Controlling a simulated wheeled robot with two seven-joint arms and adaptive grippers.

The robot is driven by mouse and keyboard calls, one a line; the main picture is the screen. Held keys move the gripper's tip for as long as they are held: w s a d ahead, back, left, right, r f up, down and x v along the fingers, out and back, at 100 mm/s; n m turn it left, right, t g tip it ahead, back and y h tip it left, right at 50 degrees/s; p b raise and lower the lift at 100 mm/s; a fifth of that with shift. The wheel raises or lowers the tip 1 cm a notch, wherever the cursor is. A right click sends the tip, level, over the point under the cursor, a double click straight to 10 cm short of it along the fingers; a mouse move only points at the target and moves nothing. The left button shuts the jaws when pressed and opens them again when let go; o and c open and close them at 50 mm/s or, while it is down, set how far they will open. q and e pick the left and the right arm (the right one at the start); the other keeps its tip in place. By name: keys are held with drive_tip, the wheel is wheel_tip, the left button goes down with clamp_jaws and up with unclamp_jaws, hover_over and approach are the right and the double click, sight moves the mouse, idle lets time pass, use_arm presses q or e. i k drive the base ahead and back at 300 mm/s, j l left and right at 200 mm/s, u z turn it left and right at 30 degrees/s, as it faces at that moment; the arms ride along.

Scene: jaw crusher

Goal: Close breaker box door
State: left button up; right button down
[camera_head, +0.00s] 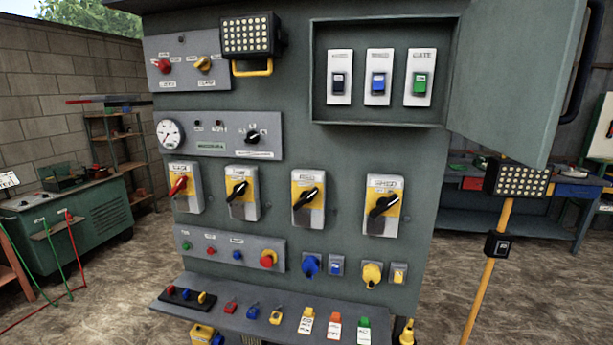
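The breaker box (315,75) is a recess at the upper right of the large grey-green control cabinet (345,145). Inside it are three white breaker plates with a black switch (339,80), a blue switch (378,82) and a green switch (419,84). The breaker box door (508,75) stands wide open, hinged at the box's right side and swung out to the right. Its top runs out of the picture. Neither of my grippers shows in the head view.
A yellow lamp stand (489,262) with a lamp head (518,180) stands just below and right of the door. A shelf (250,318) with padlocks and tags juts from the cabinet's bottom. A work lamp (251,36) sits left of the box. Rotary switches fill the cabinet's middle.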

sight(515, 60)
drive_tip(key=l, duration=0.6)
drive_tip(key=i+l, duration=0.15)
drive_tip(key=l, duration=1.1)
drive_tip(key=k, duration=0.05)
